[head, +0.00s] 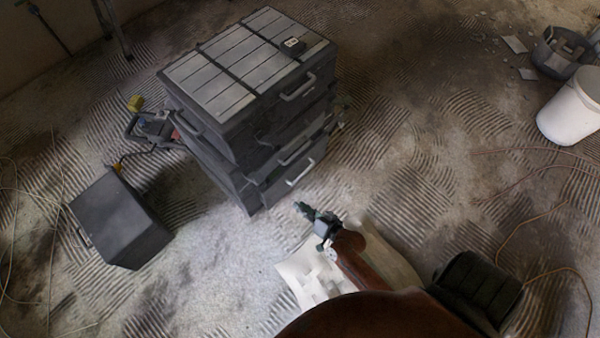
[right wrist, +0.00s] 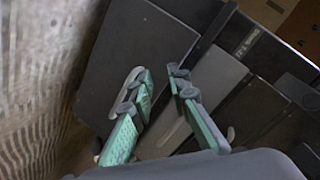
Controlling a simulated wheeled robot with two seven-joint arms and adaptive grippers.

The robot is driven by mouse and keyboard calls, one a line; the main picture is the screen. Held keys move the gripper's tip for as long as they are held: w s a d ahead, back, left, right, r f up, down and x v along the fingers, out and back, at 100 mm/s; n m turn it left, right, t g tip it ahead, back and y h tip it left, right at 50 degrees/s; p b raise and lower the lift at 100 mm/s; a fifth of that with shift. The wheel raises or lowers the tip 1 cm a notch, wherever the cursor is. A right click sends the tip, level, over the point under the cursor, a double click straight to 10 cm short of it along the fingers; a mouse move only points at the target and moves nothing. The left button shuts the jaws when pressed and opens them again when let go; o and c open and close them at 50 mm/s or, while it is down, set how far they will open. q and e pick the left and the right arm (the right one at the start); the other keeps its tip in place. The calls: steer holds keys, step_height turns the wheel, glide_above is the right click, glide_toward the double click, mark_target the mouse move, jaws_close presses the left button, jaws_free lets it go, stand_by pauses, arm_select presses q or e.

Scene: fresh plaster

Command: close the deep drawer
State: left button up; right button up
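The dark grey drawer cabinet (head: 250,75) stands on the floor at the upper middle of the head view, with several drawers and pale bar handles on its right-hand front. The lowest drawer front (head: 285,187) looks the deepest and seems to stand out a little; how far is hard to tell. My right gripper (head: 312,214) is just in front of its lower part, apart from the handle (head: 300,174). In the right wrist view my right gripper (right wrist: 158,82) has its two teal-padded fingers spread, with dark panels (right wrist: 137,60) beyond them. My left gripper is not visible.
A dark box (head: 118,222) lies left of the cabinet, near a tool with a yellow part (head: 136,103). A white bucket (head: 572,107) and a dark tub (head: 562,53) stand at the right. Pale sheeting (head: 310,278) lies under my right arm. Thin cables cross the floor.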

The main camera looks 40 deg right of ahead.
steer(key=w+d+f+m+t+h+b, duration=0.1)
steer(key=w+d+m+t+h, duration=0.1)
steer(key=w+d+m+h, duration=0.4)
steer(key=m+g+h+b, duration=0.3)
steer(key=m+h, duration=0.2)
steer(key=m, duration=0.5)
glide_toward(303, 173)
steer(key=w+d+f, duration=0.2)
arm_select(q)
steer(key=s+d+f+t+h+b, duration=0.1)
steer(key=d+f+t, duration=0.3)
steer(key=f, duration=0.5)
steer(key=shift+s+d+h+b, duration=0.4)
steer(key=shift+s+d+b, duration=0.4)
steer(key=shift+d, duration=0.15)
arm_select(e)
steer(key=shift+r+x, duration=0.25)
steer(key=shift+x, duration=1.5)
steer(key=shift+r+x, duration=0.2)
steer(key=shift+x, duration=1.6)
steer(key=shift+d, duration=0.1)
jaws_close()
